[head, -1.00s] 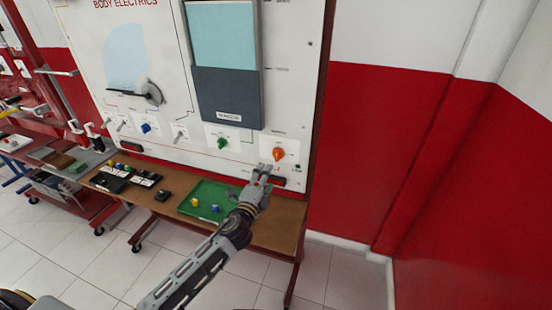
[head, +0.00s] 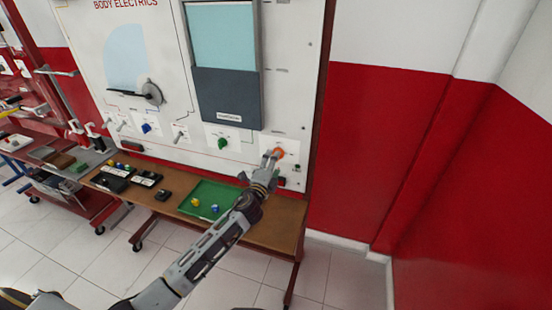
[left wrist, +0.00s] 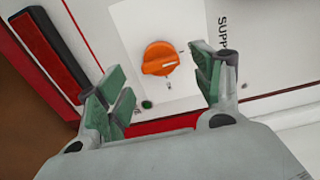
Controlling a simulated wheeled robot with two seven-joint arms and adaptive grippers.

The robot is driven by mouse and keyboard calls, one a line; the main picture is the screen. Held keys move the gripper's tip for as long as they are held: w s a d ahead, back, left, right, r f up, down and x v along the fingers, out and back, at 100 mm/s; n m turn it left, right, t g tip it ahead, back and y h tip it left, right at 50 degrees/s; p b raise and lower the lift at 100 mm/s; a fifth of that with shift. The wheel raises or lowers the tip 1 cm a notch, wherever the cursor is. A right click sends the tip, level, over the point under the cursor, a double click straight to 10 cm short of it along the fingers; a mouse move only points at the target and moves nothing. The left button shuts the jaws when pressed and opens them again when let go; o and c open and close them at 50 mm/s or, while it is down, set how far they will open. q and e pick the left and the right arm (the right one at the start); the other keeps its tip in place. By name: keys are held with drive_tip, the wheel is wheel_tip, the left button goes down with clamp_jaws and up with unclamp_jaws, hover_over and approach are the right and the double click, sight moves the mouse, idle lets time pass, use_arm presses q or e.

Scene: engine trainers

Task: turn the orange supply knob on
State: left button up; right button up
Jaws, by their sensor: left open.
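The orange supply knob (left wrist: 160,58) sits on a white plate on the upright panel. In the left wrist view it lies ahead of and between the two green-padded fingers of my left gripper (left wrist: 158,88), which are spread apart and do not touch it. In the head view my left gripper (head: 269,160) is in front of the knob (head: 279,152) and partly covers it. The lettering "SUPP" shows beside the knob in the wrist view. My right gripper is not in view.
A green knob (head: 222,143) and a blue knob (head: 146,128) are further left on the panel (head: 170,75). A wooden shelf (head: 285,220) below holds a green tray (head: 228,192) with small coloured pieces. A black-and-red block (left wrist: 48,48) is beside the knob plate.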

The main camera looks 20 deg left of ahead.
use_arm(q)
drive_tip(key=shift+w, duration=2.05)
drive_tip(key=c, duration=1)
